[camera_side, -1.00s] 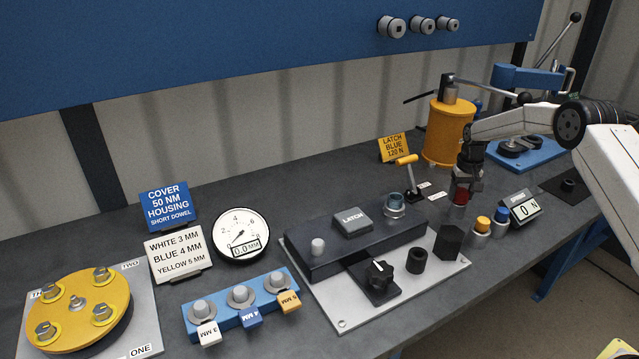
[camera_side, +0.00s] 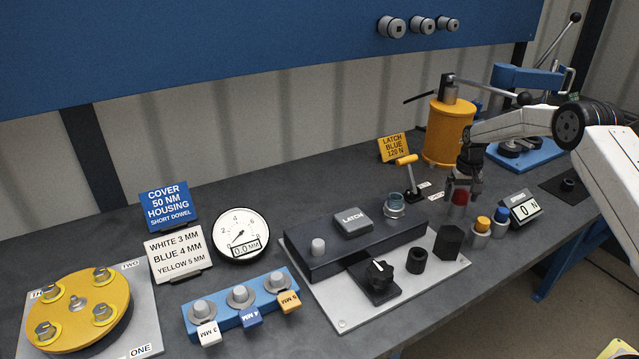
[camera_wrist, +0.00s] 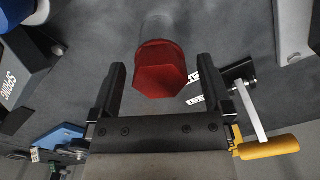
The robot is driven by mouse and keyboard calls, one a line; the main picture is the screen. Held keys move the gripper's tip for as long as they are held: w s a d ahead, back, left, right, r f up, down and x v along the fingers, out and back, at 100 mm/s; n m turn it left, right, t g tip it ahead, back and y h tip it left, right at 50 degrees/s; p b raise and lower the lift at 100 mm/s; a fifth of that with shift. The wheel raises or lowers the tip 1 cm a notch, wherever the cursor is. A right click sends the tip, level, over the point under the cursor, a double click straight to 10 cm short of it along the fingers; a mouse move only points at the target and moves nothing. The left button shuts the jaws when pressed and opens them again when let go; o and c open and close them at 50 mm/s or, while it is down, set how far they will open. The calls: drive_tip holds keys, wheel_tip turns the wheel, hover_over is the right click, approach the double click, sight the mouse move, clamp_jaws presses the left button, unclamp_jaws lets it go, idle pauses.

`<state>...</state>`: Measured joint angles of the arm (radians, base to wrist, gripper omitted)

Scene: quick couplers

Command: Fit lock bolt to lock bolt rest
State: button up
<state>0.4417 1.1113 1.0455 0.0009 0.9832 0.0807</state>
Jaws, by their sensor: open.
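No part is labelled as the lock bolt or its rest, so I cannot tell for certain which they are. My gripper (camera_side: 461,192) is open, over the red-topped piece (camera_side: 460,198) in the row at the back right. In the wrist view its red hexagonal head (camera_wrist: 160,74) on a grey cylinder shows between the open fingertips (camera_wrist: 161,66), with gaps on both sides. A black hexagonal piece (camera_side: 448,242) and a short black hollow cylinder (camera_side: 417,260) stand on the grey plate (camera_side: 340,312).
Yellow-topped (camera_side: 482,224) and blue-topped (camera_side: 501,215) pieces stand close to the red one, near the spring display (camera_side: 524,209) reading 0 N. A yellow-handled lever (camera_side: 406,160) stands to its left.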

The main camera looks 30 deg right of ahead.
drive_tip(key=shift+r, duration=0.1)
drive_tip(key=shift+r, duration=3.8)
drive_tip(key=shift+a+r, duration=0.2)
drive_tip(key=shift+a, duration=0.25)
drive_tip(key=s+a+r+n+t, duration=0.1)
drive_tip(key=s+a+r+n, duration=0.1)
drive_tip(key=s+a, duration=0.45)
drive_tip(key=s+a+r+n, duration=0.1)
drive_tip(key=s+a, duration=0.2)
drive_tip(key=a, duration=0.6)
drive_tip(key=s+a+n, duration=0.1)
drive_tip(key=s+a, duration=0.3)
drive_tip(key=s, duration=0.4)
drive_tip(key=s+a+f+n+t, duration=0.1)
drive_tip(key=s+a+n, duration=0.1)
drive_tip(key=s+a, duration=0.3)
drive_tip(key=s, duration=0.3)
drive_tip(key=shift+s+t, duration=0.25)
drive_tip(key=shift+t, duration=0.05)
